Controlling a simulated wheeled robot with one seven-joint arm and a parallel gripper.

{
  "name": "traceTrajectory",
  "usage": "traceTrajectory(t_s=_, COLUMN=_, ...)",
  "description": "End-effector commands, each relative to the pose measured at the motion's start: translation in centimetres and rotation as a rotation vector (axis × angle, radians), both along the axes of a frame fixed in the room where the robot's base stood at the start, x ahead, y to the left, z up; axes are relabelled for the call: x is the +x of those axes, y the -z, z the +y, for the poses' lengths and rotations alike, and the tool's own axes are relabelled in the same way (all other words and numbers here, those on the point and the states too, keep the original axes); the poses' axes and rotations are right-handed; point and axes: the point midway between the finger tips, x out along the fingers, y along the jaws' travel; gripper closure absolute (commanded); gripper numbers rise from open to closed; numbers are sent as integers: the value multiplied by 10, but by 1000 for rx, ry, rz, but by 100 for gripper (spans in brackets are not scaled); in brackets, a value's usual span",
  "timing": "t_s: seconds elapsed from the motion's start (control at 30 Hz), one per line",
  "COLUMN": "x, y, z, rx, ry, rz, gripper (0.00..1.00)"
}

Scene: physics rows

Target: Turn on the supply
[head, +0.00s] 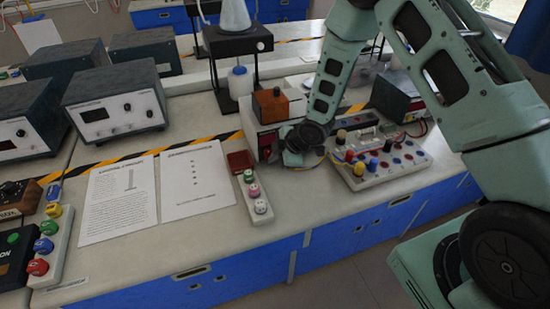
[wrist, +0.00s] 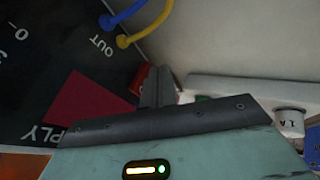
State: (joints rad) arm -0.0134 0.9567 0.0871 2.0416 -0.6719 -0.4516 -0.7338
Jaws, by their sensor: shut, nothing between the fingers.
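The supply (head: 268,135) is a box with a pale side and an orange-brown block on top, at the middle of the bench in the head view. In the wrist view its black panel (wrist: 60,60) shows white lettering ending in "PPLY", "OUT", a dark red square (wrist: 92,108) and a blue and a yellow lead. My gripper (head: 294,160) is low in front of the supply, hiding part of its front. In the wrist view my gripper (wrist: 157,88) is shut and empty, its fingers beside a small red part (wrist: 139,78) at the panel's edge. I cannot tell whether they touch.
A board with several coloured knobs (head: 385,160) stands close to the right of my gripper. A narrow strip with coloured buttons (head: 250,190) lies to the left. Two paper sheets (head: 195,180) lie farther left. Grey meters (head: 115,105) stand behind them. The bench front edge is near.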

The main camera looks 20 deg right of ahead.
Motion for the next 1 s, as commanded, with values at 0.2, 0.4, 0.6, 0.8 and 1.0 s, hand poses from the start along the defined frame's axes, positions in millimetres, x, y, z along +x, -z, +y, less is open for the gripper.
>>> traceTrajectory(t_s=0.2, x=5, y=2, z=0, rx=0, ry=0, rz=0, gripper=100)
traceTrajectory(t_s=0.4, x=5, y=1, z=0, rx=0, ry=0, rz=0, gripper=100)
traceTrajectory(t_s=0.6, x=5, y=-8, z=0, rx=0, ry=0, rz=-1, gripper=100)
traceTrajectory(t_s=0.8, x=5, y=-15, z=0, rx=1, ry=0, rz=-2, gripper=100)
traceTrajectory(t_s=1.0, x=6, y=-15, z=0, rx=1, ry=1, rz=-3, gripper=100)
